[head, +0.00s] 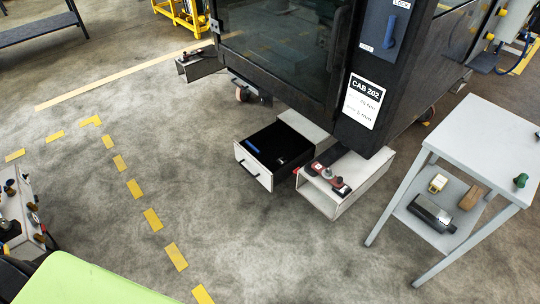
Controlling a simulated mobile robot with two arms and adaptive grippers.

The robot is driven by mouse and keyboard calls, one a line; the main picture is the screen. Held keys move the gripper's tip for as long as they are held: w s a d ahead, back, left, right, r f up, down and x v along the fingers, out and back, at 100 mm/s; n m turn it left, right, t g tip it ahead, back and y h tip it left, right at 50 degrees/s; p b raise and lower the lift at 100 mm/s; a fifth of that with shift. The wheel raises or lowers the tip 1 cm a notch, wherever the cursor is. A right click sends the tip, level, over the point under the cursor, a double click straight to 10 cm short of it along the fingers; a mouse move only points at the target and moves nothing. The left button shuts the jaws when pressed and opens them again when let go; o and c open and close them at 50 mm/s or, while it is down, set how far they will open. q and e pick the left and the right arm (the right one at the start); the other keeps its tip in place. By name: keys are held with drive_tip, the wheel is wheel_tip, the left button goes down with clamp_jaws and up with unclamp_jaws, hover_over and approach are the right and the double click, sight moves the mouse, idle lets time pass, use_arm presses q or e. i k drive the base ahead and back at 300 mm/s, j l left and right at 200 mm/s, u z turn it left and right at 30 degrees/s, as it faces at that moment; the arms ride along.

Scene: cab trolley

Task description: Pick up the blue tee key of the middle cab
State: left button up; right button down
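The cab (285,45) at the top centre carries a white label (363,102) reading "CAB 202". A blue handle (391,30) sits upright on the blue-grey lock panel (374,50) of this cab, below the word "LOCK". An open drawer (255,167) with a black inside stands out low under the cab. A small blue bar (252,147) lies in its left part, too small to tell its shape. I cannot tell whether the handle or the bar is the tee key. Neither gripper is in view.
A grey step (347,190) with red and black items juts out beside the drawer. A grey two-level table (480,135) stands at right. A box with knobs (20,215) is at the left edge, a green surface (90,280) at bottom left. The floor in front is clear.

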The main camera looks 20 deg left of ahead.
sight(253, 153)
drive_tip(key=i+j+z, duration=0.1)
drive_tip(key=j, duration=0.25)
drive_tip(key=i+j+z, duration=0.1)
drive_tip(key=i+j, duration=0.15)
drive_tip(key=j, duration=0.15)
drive_tip(key=i+j+z, duration=0.1)
drive_tip(key=j, duration=0.3)
drive_tip(key=i+j+z, duration=0.15)
drive_tip(key=j, duration=0.25)
drive_tip(key=i+j+z, duration=0.1)
drive_tip(key=j, duration=0.3)
drive_tip(key=i, duration=0.1)
